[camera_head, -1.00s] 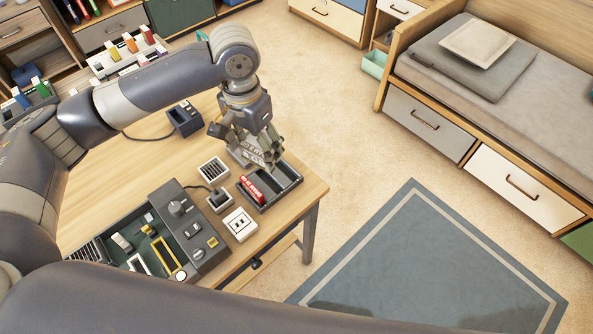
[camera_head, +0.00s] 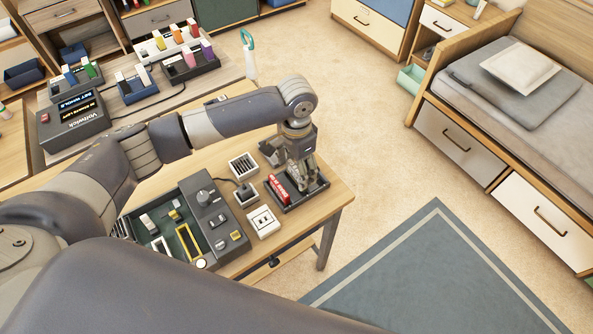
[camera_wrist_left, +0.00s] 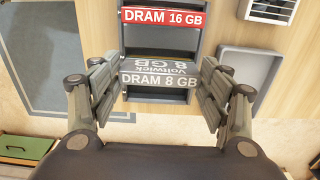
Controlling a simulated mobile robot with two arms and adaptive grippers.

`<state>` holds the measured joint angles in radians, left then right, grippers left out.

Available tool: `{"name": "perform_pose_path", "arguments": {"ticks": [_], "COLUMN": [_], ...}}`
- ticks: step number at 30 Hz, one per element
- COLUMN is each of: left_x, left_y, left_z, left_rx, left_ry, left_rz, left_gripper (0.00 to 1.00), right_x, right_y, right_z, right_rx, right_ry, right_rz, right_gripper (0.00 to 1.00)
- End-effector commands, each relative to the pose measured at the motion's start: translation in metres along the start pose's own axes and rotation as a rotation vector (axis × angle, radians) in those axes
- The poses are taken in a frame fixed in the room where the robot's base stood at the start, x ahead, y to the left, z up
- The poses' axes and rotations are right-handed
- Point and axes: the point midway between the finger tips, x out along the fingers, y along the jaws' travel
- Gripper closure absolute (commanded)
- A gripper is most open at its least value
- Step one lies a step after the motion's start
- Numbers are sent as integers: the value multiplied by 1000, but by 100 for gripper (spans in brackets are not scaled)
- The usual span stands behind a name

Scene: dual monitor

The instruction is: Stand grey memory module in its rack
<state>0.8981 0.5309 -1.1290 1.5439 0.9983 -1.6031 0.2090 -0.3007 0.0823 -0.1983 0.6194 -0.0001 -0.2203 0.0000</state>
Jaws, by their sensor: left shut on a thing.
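My left gripper (camera_head: 303,182) is shut on the grey memory module (camera_wrist_left: 160,74), labelled DRAM 8 GB. It holds the module over the dark rack (camera_head: 320,188), at the table's right end. In the left wrist view the fingers flank the module's two ends, and the rack (camera_wrist_left: 160,98) shows in front of and behind it. Whether the module touches the rack's floor cannot be told. A red module (camera_head: 279,189), labelled DRAM 16 GB, stands in the rack's left slot; it also shows in the left wrist view (camera_wrist_left: 163,17). My right gripper is not in view.
Left of the rack are a white socket plate (camera_head: 263,221), a joystick (camera_head: 243,192) and a vented block (camera_head: 242,165). A grey console (camera_head: 205,215) stands farther left. A shallow grey tray (camera_wrist_left: 247,76) lies beside the rack. The table's edge is close by on the right.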

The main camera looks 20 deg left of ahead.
Motion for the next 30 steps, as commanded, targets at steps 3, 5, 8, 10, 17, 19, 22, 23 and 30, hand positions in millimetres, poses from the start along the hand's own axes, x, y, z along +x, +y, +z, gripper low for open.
{"name": "perform_pose_path", "arguments": {"ticks": [3,5,8,10,17,19,22,23,30], "left_x": [18,23,23,23,26,26,26,26,25], "left_y": [0,0,0,0,0,0,0,0,0], "left_z": [0,0,0,0,0,0,0,0,0], "left_rx": [-1,-1,0,0,-1,-1,-1,-1,-1], "left_ry": [-3,-1,1,0,0,0,0,0,0], "left_rz": [1,0,-1,-1,0,0,0,0,-1], "left_gripper": [53,53,53,53,18,10,10,10,10], "right_x": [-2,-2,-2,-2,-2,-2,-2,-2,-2], "right_y": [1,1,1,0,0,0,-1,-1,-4], "right_z": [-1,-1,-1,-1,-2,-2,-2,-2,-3], "right_rx": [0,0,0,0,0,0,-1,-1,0], "right_ry": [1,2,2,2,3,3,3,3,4], "right_rz": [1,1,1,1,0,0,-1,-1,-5], "right_gripper": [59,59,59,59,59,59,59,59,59]}}
